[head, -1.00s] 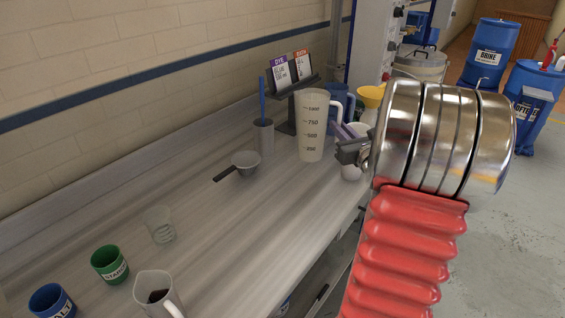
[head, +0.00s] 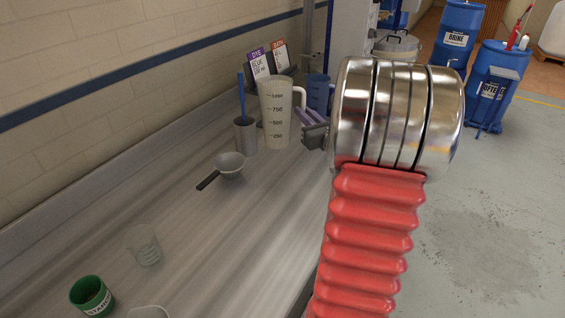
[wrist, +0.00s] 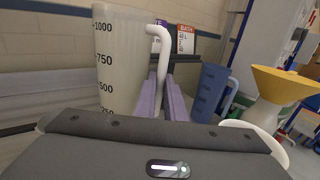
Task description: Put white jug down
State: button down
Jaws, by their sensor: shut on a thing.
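The white jug (head: 275,115) is a tall, translucent measuring jug with dark volume marks and a handle on its right side. It stands upright at the back of the bench, close to the grey cup. Whether its base touches the bench is hard to tell. My gripper (head: 310,116) is at its right side, with purple fingers. In the wrist view the jug (wrist: 115,65) fills the left, and its handle comes down between the fingers of my gripper (wrist: 164,92), which is shut on it.
A grey cup with a blue stick (head: 245,137), a strainer with a black handle (head: 230,165), a clear beaker (head: 144,246) and a green cup (head: 91,295) stand on the bench (head: 215,235). A blue jug (wrist: 211,92) and yellow funnel (wrist: 283,84) are right of my gripper. The bench middle is clear.

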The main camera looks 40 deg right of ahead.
notch_tip(320, 180, down, 6)
dwell(0.4)
jog(key=shift+s+d+f, duration=0.1)
jog(key=shift+f, duration=1.8)
jog(key=c, duration=1.8)
grip_release()
jog(key=shift+f, duration=0.1)
jog(key=shift+c, duration=0.2)
jog(key=v, duration=1.2)
